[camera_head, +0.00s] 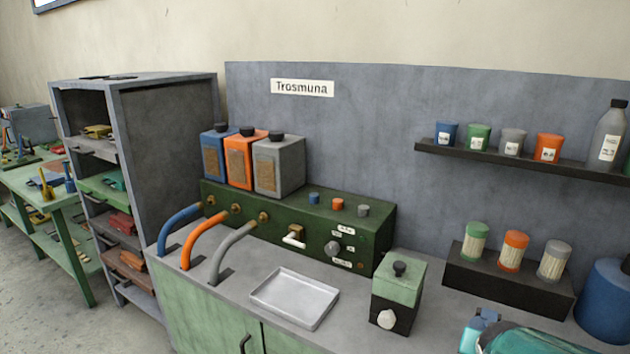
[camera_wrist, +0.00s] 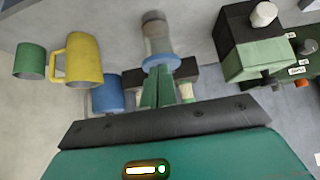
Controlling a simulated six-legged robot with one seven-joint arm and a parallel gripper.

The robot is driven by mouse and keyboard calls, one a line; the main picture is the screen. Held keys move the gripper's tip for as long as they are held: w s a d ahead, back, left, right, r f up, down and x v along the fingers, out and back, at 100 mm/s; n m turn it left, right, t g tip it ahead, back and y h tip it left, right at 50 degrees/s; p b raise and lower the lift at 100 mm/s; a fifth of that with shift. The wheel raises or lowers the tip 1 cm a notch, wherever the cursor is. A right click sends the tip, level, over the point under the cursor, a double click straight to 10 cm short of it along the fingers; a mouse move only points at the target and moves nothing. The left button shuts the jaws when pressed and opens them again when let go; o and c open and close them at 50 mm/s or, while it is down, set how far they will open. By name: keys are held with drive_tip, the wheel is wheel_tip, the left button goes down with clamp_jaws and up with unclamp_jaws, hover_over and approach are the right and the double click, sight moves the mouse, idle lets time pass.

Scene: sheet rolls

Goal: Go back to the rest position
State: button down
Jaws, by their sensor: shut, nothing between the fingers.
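My gripper (camera_wrist: 159,76) shows in the wrist view as two narrow green fingers close together, with nothing held between them. The teal hand body lies below them. A grey cylinder (camera_wrist: 155,34) with a blue band shows just beyond the fingertips; I cannot tell how far off it is. In the head view only a teal part of my arm end shows at the lower right edge, above the counter (camera_head: 235,290); the fingers cannot be made out there.
The green-topped box (camera_head: 396,290) stands right of the white tray (camera_head: 293,298). A dark block (camera_head: 508,281) bears jars, beside a blue drum (camera_head: 606,300). A yellow mug (camera_wrist: 83,60) and a green cup (camera_wrist: 30,61) show in the wrist view. The wall shelf (camera_head: 520,160) overhangs the right side.

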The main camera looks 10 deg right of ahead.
drive_tip(key=s+a+r+n+y, duration=0.1)
drive_tip(key=s+a+r+n, duration=0.1)
drive_tip(key=a, duration=0.5)
drive_tip(key=s+a+r+n+y, duration=0.2)
drive_tip(key=s+a+r+n, duration=0.1)
drive_tip(key=a, duration=0.5)
drive_tip(key=s+a+r+n+y, duration=0.1)
drive_tip(key=s+a+r+n, duration=0.1)
drive_tip(key=a, duration=0.5)
wheel_tip(320, 180, up, 2)
drive_tip(key=shift+s+a+r+g+y, duration=0.15)
drive_tip(key=shift+s+a+g+y, duration=0.2)
drive_tip(key=shift+s, duration=0.55)
drive_tip(key=shift+d, duration=0.1)
